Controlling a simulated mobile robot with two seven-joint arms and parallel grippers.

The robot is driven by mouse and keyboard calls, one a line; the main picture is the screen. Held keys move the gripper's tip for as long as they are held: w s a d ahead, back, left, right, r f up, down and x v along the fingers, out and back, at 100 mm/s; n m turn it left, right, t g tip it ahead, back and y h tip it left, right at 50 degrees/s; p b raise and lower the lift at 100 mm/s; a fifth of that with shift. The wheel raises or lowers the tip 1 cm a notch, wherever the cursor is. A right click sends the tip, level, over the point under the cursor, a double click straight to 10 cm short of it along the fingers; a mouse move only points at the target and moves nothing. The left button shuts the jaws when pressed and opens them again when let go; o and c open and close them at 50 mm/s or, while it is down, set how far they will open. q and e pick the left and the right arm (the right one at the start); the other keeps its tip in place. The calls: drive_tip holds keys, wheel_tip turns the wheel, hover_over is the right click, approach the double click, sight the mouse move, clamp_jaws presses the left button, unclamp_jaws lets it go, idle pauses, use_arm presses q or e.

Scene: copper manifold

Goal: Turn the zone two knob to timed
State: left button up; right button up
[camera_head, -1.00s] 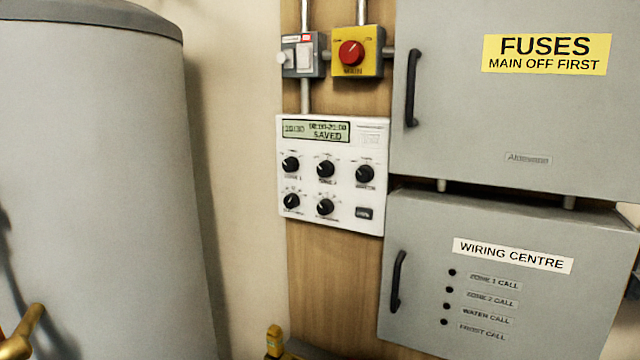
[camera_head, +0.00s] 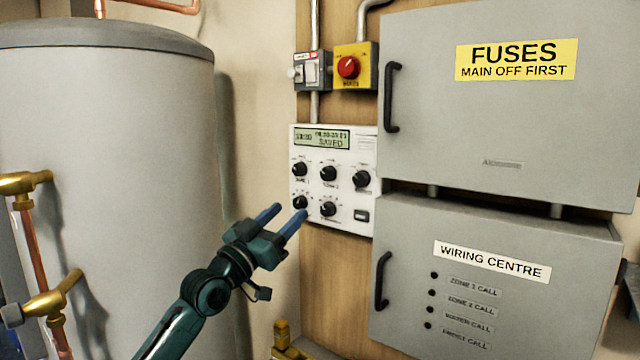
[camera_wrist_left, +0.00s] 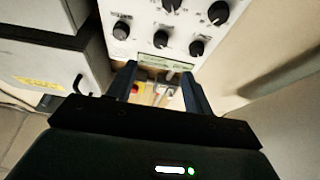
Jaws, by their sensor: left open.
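The white controller panel (camera_head: 345,142) hangs on the wooden board, with a display reading "SAVED". The zone two knob (camera_head: 328,173) is black, in the middle of the upper row; its setting is too small to read. In the left wrist view the panel appears upside down, and that knob (camera_wrist_left: 160,38) shows above the display. My left gripper (camera_head: 287,214) is open and empty, its blue fingers pointing toward the panel's lower left, apparently short of it. The fingers also show in the left wrist view (camera_wrist_left: 158,82). My right gripper is not in view.
Other knobs sit close by: zone one (camera_head: 300,169), water (camera_head: 361,179) and two below. A yellow box with a red switch (camera_head: 348,67) is above. Grey cabinets (camera_head: 500,130) stand right; a grey cylinder (camera_head: 110,150) with brass valves stands left.

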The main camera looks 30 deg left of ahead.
sight(325, 177)
use_arm(q)
drive_tip(key=p+x, duration=0.2)
drive_tip(key=x, duration=1.1)
drive_tip(key=shift+f+p, duration=0.15)
drive_tip(key=shift+p, duration=0.2)
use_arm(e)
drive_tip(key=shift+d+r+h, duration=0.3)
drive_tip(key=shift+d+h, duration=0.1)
use_arm(q)
drive_tip(key=shift+c, duration=0.4)
